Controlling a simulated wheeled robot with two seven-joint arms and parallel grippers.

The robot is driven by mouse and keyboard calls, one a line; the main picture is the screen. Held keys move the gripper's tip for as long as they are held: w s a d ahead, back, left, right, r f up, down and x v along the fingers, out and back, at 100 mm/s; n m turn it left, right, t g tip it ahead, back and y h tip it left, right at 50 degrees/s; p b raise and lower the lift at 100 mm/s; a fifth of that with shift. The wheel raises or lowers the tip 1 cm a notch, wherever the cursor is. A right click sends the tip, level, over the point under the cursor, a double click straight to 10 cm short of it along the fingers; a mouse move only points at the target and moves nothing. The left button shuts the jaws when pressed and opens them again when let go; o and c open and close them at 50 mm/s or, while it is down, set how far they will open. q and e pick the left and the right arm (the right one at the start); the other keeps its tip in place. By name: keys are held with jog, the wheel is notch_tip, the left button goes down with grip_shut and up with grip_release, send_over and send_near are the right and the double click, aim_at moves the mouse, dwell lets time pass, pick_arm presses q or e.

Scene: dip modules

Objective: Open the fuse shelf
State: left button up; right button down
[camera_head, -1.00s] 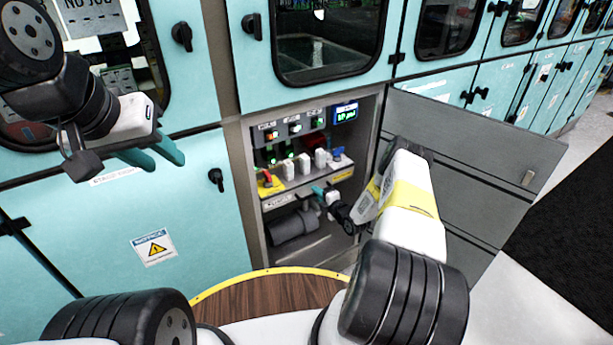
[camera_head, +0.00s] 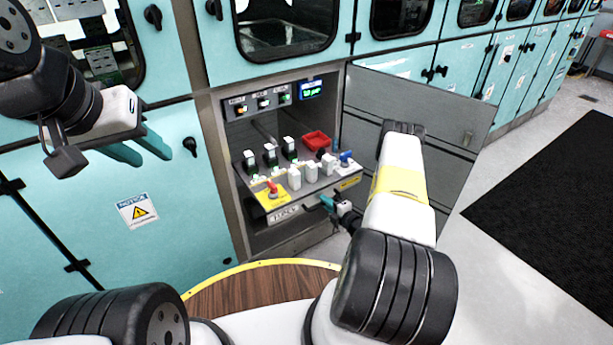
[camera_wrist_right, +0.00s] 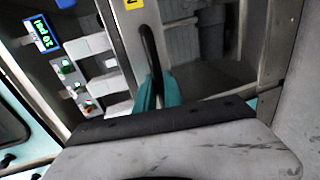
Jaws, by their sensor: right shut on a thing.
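The fuse shelf (camera_head: 278,203) is pulled out of the open cabinet in the head view. It carries black and white fuse modules, a red tray (camera_head: 317,141), a red knob on a yellow plate and a blue knob. My right gripper (camera_head: 327,203) is at the shelf's front edge. In the right wrist view, its teal fingers (camera_wrist_right: 158,92) are shut on a dark curved handle (camera_wrist_right: 150,50). My left gripper (camera_head: 143,150) hangs in front of the left teal cabinet, away from the shelf. Its two teal fingers are apart with nothing between them.
The grey cabinet door (camera_head: 415,125) stands open to the right, behind my right arm. A panel with lit buttons and a small display (camera_head: 311,89) is above the shelf. A round wooden top (camera_head: 255,290) with a yellow rim is in front. A black mat (camera_head: 550,195) lies at right.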

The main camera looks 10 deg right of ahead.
jog(key=f+v, duration=0.2)
jog(key=v, duration=0.7)
jog(key=shift+s+d, duration=0.2)
jog(key=shift+s, duration=0.35)
jog(key=c, duration=1.7)
grip_release()
jog(key=v, duration=0.7)
jog(key=shift+s+d, duration=0.1)
jog(key=shift+s, duration=0.25)
jog(key=shift+r, duration=0.1)
